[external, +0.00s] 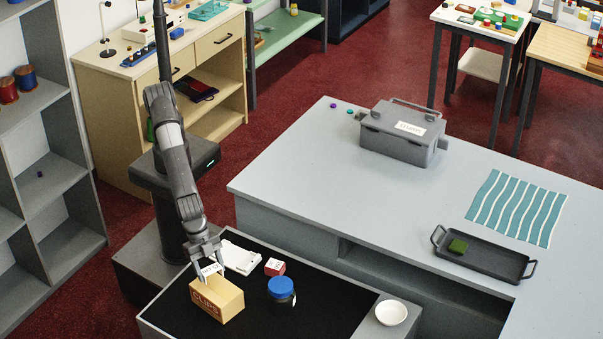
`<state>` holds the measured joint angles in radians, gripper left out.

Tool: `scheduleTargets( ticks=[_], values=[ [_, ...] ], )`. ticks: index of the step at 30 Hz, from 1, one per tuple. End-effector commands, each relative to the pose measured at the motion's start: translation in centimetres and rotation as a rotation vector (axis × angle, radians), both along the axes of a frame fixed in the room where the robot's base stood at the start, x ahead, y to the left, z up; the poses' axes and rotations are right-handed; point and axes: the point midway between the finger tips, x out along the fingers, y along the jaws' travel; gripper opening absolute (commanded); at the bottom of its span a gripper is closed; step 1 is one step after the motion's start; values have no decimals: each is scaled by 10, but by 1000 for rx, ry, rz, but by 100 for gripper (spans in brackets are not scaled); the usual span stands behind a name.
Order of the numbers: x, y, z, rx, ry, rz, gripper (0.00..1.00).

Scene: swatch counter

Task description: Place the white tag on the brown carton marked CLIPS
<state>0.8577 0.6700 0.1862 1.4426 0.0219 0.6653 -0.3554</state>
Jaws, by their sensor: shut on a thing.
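The brown carton (229,302) stands on the black surface of the low tray-like bench, its red marking facing front. My gripper (209,274) is just above the carton's back left top edge. It is shut on the white tag (212,268), which shows dark lettering too small to read. The tag is at the carton's top. I cannot tell whether it touches the carton or hangs a little above it.
Beside the carton are a white open tray (241,258), a small red-and-white box (274,267) and a blue-lidded jar (281,288). A white bowl (391,313) stands to the right. The grey counter (300,180) behind holds a grey toolbox (385,140) and a dark tray (490,262).

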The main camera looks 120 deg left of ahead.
Motion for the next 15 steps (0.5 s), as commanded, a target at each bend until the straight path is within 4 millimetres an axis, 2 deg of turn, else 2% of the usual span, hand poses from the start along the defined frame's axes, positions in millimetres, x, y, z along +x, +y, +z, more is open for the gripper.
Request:
scheduleTargets(
  ticks=[5, 12, 15],
  values=[
    [5, 2, -9, 0, 1, -2, 38],
    [4, 2, -42, 1, 2, -2, 38],
    [5, 1, -44, 0, 0, -1, 38]
  ],
)
